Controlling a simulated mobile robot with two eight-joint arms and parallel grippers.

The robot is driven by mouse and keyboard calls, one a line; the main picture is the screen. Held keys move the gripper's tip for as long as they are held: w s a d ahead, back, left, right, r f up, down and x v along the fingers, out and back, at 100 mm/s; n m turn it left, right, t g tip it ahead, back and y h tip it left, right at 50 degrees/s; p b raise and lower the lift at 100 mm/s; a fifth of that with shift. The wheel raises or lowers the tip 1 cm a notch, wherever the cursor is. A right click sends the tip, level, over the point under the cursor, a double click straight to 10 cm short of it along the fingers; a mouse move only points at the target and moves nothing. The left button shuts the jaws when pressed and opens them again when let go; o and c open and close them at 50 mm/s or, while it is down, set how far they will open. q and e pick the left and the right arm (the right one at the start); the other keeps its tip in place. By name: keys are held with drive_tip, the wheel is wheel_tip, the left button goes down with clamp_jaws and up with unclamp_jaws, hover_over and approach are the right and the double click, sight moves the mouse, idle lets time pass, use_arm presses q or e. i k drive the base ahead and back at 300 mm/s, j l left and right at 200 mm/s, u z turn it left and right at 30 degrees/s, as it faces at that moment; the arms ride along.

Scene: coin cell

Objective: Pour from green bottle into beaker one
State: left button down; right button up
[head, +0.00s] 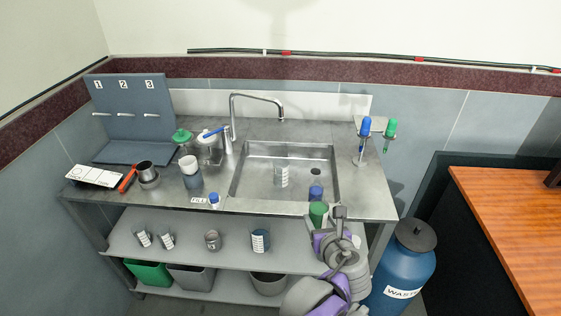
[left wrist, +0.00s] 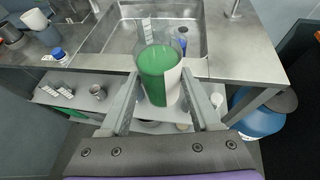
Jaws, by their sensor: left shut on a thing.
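My left gripper (head: 322,226) is shut on the green bottle (head: 318,212) and holds it in front of the sink's front edge. In the left wrist view the green bottle (left wrist: 152,72), with a white patch on its right side, is upright between the fingers (left wrist: 158,100). A clear beaker with white marks (head: 281,177) stands in the sink, beyond the bottle; it also shows in the left wrist view (left wrist: 148,30). I cannot read a number on it, so I cannot tell which is beaker one. My right gripper is not in view.
The steel sink (head: 250,187) has a tall faucet (head: 232,110). A blue-topped bottle (head: 316,190) is by its front right corner. A small blue-capped bottle (head: 214,201) and a cup (head: 191,178) are to the left. Below is a shelf (head: 188,255) with several vessels. A blue waste drum (head: 402,270) stands right.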

sight(280, 165)
drive_tip(key=i+j, duration=0.15)
drive_tip(key=i, duration=0.3)
drive_tip(key=i+j, duration=0.15)
drive_tip(key=i, duration=0.3)
